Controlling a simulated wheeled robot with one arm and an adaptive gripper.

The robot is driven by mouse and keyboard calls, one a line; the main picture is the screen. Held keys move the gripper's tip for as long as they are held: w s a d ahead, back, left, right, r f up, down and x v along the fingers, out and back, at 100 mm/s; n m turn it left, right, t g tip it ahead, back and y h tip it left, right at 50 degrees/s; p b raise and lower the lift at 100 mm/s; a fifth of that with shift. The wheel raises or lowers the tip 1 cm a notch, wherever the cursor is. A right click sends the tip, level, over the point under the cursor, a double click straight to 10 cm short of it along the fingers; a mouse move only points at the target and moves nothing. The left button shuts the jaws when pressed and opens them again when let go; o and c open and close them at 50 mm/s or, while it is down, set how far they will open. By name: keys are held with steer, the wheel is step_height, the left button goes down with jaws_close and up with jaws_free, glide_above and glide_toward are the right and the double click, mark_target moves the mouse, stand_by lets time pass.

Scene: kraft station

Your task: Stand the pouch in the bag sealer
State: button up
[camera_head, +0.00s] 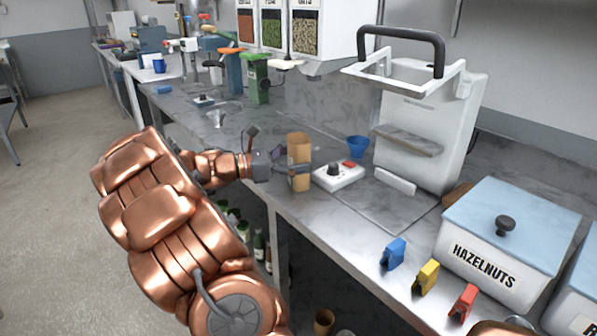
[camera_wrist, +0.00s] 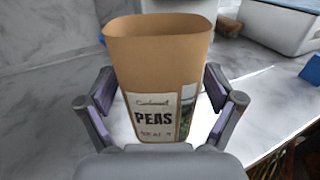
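A brown kraft pouch (camera_head: 299,160) with an open top stands upright near the counter's front edge in the head view. In the wrist view the pouch (camera_wrist: 155,65) shows a label reading PEAS. My gripper (camera_head: 297,171) has a finger on each side of the pouch, shut around its lower half. In the wrist view my gripper's fingers (camera_wrist: 158,105) press close to both its sides. The pouch's base is hidden in the wrist view. The white bag sealer (camera_head: 425,125), with a black handle and a grey ledge, stands to the right on the counter.
A white scale-like box (camera_head: 338,176) with a black knob and red button sits just right of the pouch. A blue cup (camera_head: 358,147) is behind it. Blue, yellow (camera_head: 426,277) and red clips and a HAZELNUTS bin (camera_head: 510,240) are at right. Dispensers (camera_head: 305,30) hang behind.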

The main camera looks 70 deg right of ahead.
steer(key=shift+r, duration=0.1)
steer(key=c, duration=1.2)
